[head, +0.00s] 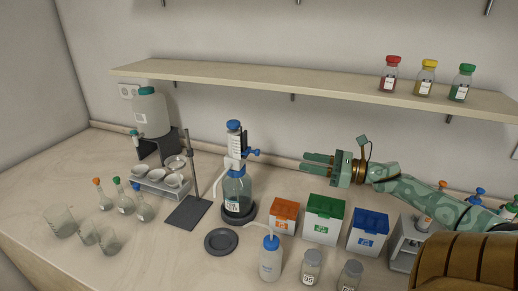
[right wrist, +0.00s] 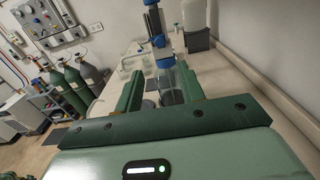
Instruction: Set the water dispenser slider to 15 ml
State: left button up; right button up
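The water dispenser (head: 237,188) is a clear bottle with a white and blue pump head, upright on a dark round base at the middle of the counter in the head view. A small blue slider knob (head: 251,152) sticks out on the right side of its graduated head. My right gripper (head: 304,162) is to the right of the dispenser, apart from it, with its fingers pointing left towards the head. In the right wrist view the fingers are spread and empty, and the dispenser (right wrist: 168,76) shows beyond and between them. The slider's exact reading is too small to tell. My left gripper is not in view.
A wash bottle (head: 270,262) stands in front of the dispenser. A stand (head: 188,212) is at its left. A shelf (head: 290,84) with three jars runs above.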

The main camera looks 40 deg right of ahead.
aim_at(259, 153)
jog(key=b+x, duration=0.2)
jog(key=x, duration=1.2)
jog(key=shift+a+b, duration=0.15)
jog(key=shift+b, duration=0.25)
jog(key=shift+w+a, duration=0.3)
jog(key=shift+w, duration=0.35)
